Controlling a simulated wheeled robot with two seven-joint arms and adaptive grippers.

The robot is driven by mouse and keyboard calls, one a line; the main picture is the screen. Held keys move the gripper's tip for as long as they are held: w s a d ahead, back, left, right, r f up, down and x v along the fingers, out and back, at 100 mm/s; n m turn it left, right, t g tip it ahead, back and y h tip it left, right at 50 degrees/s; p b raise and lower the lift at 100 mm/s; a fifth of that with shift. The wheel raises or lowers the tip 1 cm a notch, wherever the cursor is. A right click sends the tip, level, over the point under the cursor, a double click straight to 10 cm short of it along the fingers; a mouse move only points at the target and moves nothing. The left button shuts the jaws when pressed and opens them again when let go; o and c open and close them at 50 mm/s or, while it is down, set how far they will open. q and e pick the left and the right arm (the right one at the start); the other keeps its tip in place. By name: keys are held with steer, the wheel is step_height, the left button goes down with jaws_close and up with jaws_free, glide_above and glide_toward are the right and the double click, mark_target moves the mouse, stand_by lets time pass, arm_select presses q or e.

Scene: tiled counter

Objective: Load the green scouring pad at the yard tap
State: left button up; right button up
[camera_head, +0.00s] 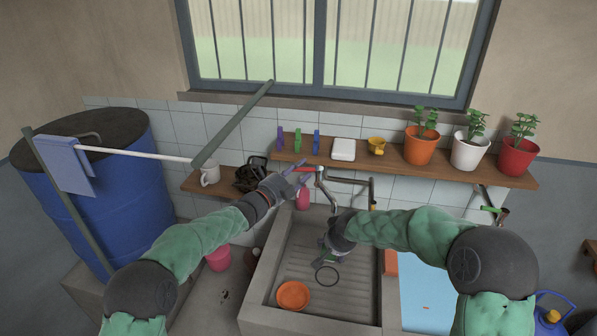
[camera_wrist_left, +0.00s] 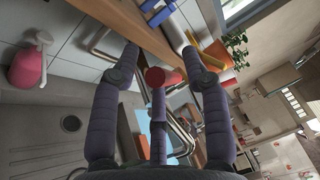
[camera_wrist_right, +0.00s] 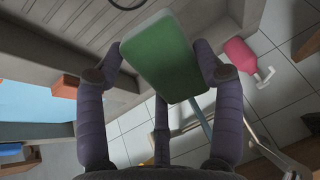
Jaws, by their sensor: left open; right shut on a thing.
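The green scouring pad (camera_wrist_right: 160,55) is between the fingers of my right gripper (camera_wrist_right: 160,75) in the right wrist view. In the head view my right gripper (camera_head: 333,243) is over the ribbed sink (camera_head: 275,262), and the pad is mostly hidden there. The tap (camera_head: 327,193) stands behind the sink, below the shelf. My left gripper (camera_head: 298,177) is open beside the tap's red handle (camera_head: 306,169). In the left wrist view a red round end (camera_wrist_left: 165,77) shows between its spread fingers; I cannot tell whether they touch it.
An orange bowl (camera_head: 293,295) sits in the sink. A pink bottle (camera_head: 303,199) stands behind it, and a light blue basin (camera_head: 428,300) lies to its right. The shelf (camera_head: 390,166) above carries pots, a mug (camera_head: 210,175) and coloured pegs. A blue barrel (camera_head: 110,205) stands left.

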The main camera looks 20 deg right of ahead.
arm_select(q)
steer(key=v, duration=1.2)
steer(key=shift+w, duration=0.1)
stand_by(0.4)
steer(key=c, duration=0.8)
steer(key=shift+h, duration=0.5)
steer(key=s, duration=0.4)
steer(key=s+a+f, duration=0.1)
steer(key=shift+s+a, duration=0.1)
steer(key=shift+s, duration=0.3)
jaws_close()
glide_toward(308, 169)
steer(key=s+d, duration=0.1)
steer(key=d, duration=0.2)
steer(key=shift+w+d+r, duration=0.15)
steer(key=shift+w+d, duration=0.05)
steer(key=shift+w, duration=0.4)
steer(key=shift+w+d+r, duration=0.15)
steer(key=shift+w, duration=0.4)
steer(key=shift+w+d+r, duration=0.15)
steer(key=shift+w+d, duration=0.05)
steer(key=shift+w, duration=0.4)
